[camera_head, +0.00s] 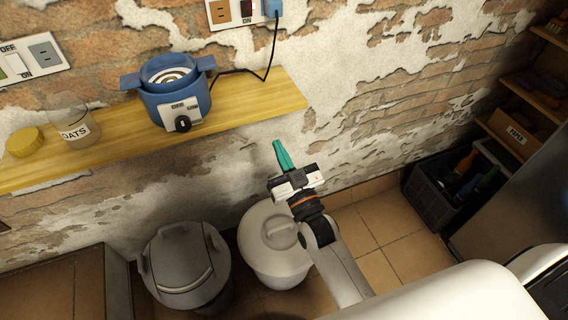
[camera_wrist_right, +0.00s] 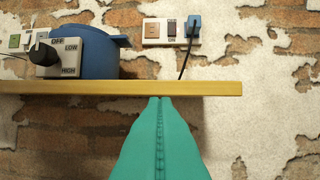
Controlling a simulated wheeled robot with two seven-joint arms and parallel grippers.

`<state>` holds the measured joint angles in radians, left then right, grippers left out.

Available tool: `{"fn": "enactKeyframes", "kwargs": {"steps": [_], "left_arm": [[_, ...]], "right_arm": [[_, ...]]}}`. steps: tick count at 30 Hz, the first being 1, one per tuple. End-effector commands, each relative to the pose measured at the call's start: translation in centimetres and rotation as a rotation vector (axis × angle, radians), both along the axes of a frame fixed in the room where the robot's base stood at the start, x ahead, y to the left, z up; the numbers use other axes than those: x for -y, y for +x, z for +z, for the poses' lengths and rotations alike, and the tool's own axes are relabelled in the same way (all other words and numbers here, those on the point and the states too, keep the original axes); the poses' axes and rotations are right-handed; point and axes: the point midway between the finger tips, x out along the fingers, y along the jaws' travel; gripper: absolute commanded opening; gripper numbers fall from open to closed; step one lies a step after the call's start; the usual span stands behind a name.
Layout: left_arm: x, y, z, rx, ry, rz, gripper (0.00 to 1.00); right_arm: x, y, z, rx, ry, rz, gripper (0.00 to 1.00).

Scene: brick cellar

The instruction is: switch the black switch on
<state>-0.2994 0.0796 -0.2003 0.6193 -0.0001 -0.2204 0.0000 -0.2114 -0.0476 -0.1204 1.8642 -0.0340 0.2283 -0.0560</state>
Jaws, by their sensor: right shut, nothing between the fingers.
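The black switch (camera_head: 247,8) is a small dark rocker on a white wall plate at the top edge of the head view, with "ON" printed below it. It also shows in the right wrist view (camera_wrist_right: 172,29), between a brown socket and a blue plug. Its rocker position is too small to tell. My right gripper (camera_head: 280,148) has teal fingers, shut and empty, in front of the wall below the shelf's right end. In the right wrist view the fingertips (camera_wrist_right: 160,98) lie just below the shelf edge, apart from the switch. My left gripper is not in view.
A wooden shelf (camera_head: 245,103) carries a blue cooker (camera_head: 180,102) with a black knob, an oats jar (camera_head: 75,128) and a yellow lid (camera_head: 25,142). The cooker's black cord runs to the blue plug (camera_head: 272,7). Another switch plate (camera_head: 45,53) is at left. Bins stand below.

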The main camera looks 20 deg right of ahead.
Motion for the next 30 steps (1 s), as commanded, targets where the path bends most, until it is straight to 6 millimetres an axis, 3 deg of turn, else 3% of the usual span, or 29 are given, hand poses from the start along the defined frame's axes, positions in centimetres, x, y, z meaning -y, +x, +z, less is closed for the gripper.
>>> {"fn": "enactKeyframes", "kwargs": {"steps": [7,24,27,29,30], "left_arm": [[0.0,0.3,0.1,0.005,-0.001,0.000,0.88],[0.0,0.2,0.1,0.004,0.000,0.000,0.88],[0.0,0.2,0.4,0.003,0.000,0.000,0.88],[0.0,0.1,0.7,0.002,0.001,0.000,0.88],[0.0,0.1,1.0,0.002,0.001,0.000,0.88]], "right_arm": [[-0.2,0.2,-1.8,-0.046,-0.005,0.006,0.00],[-0.2,0.2,-2.1,-0.052,-0.006,0.007,0.00],[-0.4,0.2,-3.9,-0.101,-0.013,0.013,0.00],[-0.6,0.2,-6.3,-0.166,-0.021,0.020,0.00],[-0.7,0.0,-8.6,-0.226,-0.029,0.026,0.00]]}}
